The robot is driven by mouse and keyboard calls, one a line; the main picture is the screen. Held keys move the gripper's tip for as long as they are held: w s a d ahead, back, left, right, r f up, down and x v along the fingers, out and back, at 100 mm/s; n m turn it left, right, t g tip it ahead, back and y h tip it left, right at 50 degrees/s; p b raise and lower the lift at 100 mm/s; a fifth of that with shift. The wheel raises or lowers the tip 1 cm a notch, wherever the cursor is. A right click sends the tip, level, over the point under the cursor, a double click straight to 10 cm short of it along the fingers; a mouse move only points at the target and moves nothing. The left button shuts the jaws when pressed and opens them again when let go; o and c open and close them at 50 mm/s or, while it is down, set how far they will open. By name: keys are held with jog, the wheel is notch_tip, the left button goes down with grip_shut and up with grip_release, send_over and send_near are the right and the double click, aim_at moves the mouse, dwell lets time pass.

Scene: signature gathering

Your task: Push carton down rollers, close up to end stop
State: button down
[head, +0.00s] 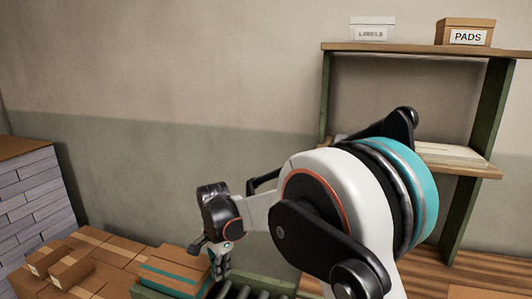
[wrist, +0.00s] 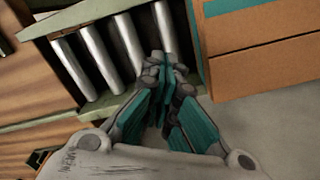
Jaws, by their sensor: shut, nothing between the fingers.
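The carton, brown with teal tape, shows in the head view (head: 172,274) at the bottom, left of my gripper (head: 222,270). In the wrist view the carton (wrist: 262,62) fills the upper right, at one end of the visible rollers (wrist: 122,40). My gripper (wrist: 165,68) is shut and empty, its fingertips over the rollers close beside the carton's side. I cannot tell whether they touch it. The rollers (head: 245,292) also show right of the gripper in the head view. I cannot make out the end stop for sure.
Green rails (wrist: 72,68) edge the rollers. Several brown cartons (head: 100,262) lie left of the line, near a stack of grey-wrapped goods (head: 35,200). A shelf (head: 430,48) with a labels box (head: 371,28) and a pads box (head: 465,32) stands at the right.

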notch_tip(320, 180, up, 6)
jog(key=p, duration=0.3)
dwell(0.4)
